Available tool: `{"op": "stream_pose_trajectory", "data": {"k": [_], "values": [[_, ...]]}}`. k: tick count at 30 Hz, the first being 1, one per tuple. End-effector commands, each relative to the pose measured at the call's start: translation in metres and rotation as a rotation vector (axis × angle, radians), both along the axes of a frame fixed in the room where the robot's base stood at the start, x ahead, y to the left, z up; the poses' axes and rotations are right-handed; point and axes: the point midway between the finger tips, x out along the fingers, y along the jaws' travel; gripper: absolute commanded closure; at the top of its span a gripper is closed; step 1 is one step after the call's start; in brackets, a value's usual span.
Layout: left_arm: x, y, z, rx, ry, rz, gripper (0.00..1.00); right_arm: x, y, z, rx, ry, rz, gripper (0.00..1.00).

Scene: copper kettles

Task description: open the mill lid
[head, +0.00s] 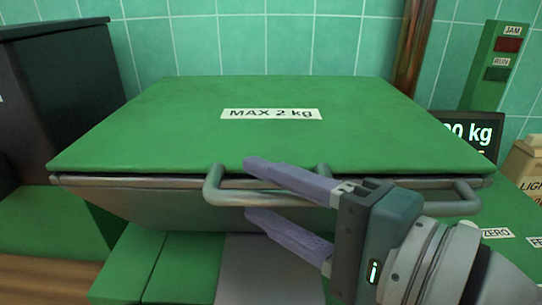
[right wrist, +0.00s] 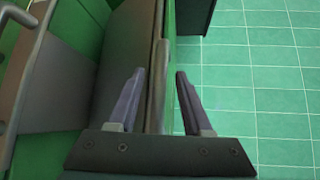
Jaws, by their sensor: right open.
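The mill lid (head: 300,140) is a flat green panel marked "MAX 2 kg". It lies down over the grey hopper (head: 140,202), with a thin dark gap along its front edge. A grey bar handle (head: 240,198) runs along the lid's front; my right gripper hides part of it. My right gripper (head: 255,190) is open, coming from the right, one finger above the bar and one below. In the right wrist view, a grey bar (right wrist: 158,85) shows between the fingers; I cannot tell whether either touches it. My left gripper is not in view.
A dark box (head: 65,90) stands at the left. At the right are a green post with JAM and RUN lamps (head: 495,70), a kg display (head: 475,135) and a beige box (head: 525,165). A brown pipe (head: 412,45) rises behind the lid, before the tiled wall.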

Motion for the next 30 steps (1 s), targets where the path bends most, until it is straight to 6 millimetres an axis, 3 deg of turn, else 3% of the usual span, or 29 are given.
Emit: {"op": "stream_pose_trajectory", "data": {"k": [3, 16, 30], "values": [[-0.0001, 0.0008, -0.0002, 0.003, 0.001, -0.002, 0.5, -0.0002, -0.0001, -0.0002, 0.0, 0.0, 0.0, 0.5], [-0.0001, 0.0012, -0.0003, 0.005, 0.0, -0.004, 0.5, -0.0004, -0.0004, -0.0002, 0.001, 0.001, 0.0, 0.99], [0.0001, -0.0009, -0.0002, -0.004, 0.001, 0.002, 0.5, -0.0004, -0.0005, -0.0004, 0.0, 0.001, 0.0, 1.0]]}}
